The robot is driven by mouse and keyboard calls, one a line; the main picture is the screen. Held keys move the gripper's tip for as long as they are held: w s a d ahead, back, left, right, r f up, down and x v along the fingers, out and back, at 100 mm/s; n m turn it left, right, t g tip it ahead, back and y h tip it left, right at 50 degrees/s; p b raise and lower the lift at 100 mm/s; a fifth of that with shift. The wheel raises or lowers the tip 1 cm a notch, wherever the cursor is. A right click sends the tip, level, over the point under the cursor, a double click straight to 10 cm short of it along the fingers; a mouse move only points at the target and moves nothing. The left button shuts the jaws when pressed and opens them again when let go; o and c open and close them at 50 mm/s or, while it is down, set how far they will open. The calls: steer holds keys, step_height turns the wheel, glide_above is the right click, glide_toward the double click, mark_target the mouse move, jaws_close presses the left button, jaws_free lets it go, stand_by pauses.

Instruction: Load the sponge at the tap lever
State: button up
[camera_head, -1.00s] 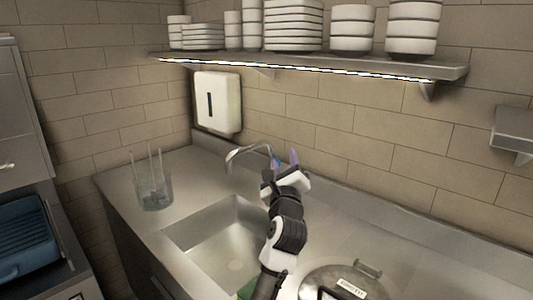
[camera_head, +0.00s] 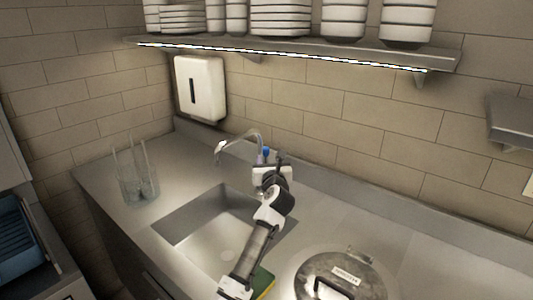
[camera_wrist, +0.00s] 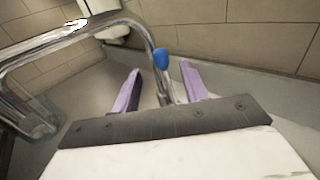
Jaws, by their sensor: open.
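The tap (camera_head: 240,138) is a curved metal spout behind the sink, and it crosses the wrist view (camera_wrist: 85,28). Its blue-tipped lever (camera_wrist: 161,60) shows between and beyond my purple fingers. The blue tip also shows in the head view (camera_head: 266,152). My gripper (camera_wrist: 161,82) is open, its fingers on either side of the tap's stem, with nothing visibly held. In the head view my gripper hides the tap's base. A sponge (camera_head: 264,283), yellow with a green layer, lies at the sink's front right edge, partly hidden by my arm.
The sink basin (camera_head: 188,232) lies left of my arm. A clear container with sticks (camera_head: 140,186) stands on the left counter. A round metal lid (camera_head: 312,268) sits at the right. A dispenser (camera_head: 200,88) and a shelf of dishes (camera_head: 300,50) are on the wall.

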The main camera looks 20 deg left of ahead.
mark_target(266, 151)
steer(key=shift+x, duration=3)
jaws_close()
